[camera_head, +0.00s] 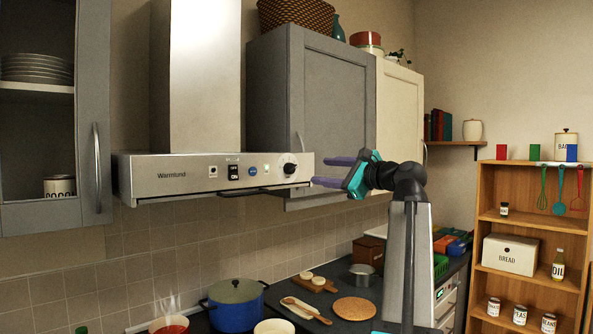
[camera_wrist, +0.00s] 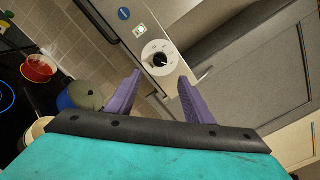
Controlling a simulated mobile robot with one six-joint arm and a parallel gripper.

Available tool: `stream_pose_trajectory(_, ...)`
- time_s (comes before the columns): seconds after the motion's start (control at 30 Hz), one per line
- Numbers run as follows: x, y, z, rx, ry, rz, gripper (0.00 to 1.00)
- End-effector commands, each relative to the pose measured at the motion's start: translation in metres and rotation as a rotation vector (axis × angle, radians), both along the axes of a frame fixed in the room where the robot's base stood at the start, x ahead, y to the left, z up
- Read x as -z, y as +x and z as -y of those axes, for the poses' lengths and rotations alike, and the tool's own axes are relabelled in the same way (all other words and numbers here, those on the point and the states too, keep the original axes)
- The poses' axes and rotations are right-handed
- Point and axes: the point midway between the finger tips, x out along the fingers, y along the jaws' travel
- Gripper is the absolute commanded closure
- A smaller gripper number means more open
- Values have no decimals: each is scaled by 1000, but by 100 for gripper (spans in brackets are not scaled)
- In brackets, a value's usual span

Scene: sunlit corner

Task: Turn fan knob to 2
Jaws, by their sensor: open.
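The fan knob (camera_head: 290,169) is a small white dial with a dark centre, at the right end of the steel range hood's front panel (camera_head: 185,185). In the wrist view the knob (camera_wrist: 159,59) shows a black grip on a white dial with small marks; I cannot read the numbers. My gripper (camera_head: 320,171) has two purple fingers, open and empty, just right of the knob and pointing at it. In the wrist view the fingertips (camera_wrist: 160,78) are spread on either side below the knob, apart from it.
A grey cabinet (camera_head: 312,95) hangs right of the hood, behind my gripper. A thin dark rail (camera_head: 222,193) runs along the hood's lower edge. The space before the panel is free.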

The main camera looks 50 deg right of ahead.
Motion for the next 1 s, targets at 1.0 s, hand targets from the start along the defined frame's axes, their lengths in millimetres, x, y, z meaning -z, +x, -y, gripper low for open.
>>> stream_pose_trajectory(1.0,-1,124,10,1,0,0,53)
